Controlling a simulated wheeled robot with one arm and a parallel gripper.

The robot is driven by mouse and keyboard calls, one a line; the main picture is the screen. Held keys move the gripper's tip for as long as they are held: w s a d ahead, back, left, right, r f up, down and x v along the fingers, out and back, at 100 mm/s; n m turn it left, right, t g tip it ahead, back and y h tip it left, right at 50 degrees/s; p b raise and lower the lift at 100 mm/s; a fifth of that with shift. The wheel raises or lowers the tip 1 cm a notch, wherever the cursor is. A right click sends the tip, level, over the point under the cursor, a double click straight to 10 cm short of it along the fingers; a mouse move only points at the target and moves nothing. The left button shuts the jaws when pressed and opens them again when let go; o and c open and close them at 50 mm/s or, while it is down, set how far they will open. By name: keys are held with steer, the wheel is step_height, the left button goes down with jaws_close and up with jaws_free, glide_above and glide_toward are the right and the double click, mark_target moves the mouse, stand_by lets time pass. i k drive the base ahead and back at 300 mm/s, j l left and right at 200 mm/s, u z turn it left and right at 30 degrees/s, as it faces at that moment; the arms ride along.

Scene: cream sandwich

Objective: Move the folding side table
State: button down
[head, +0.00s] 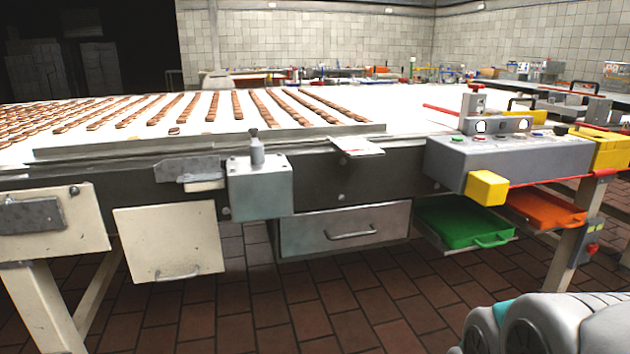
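No separate folding side table stands out in the head view. A cream panel (170,242) with a small handle near its lower edge hangs below the front of the long machine table; I cannot tell whether it is the folding side table. My gripper is not in view. Only a grey-white part of my arm with a teal band shows at the bottom right corner, apart from the machine.
The long conveyor table (415,119) carries rows of brown biscuits. Below its front are a metal drawer (345,230), a green tray (465,222) and an orange tray (540,208). A grey control box (520,152) juts out at right. The tiled floor (330,315) in front is clear.

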mark_target(163, 243)
steer(key=u, duration=1.35)
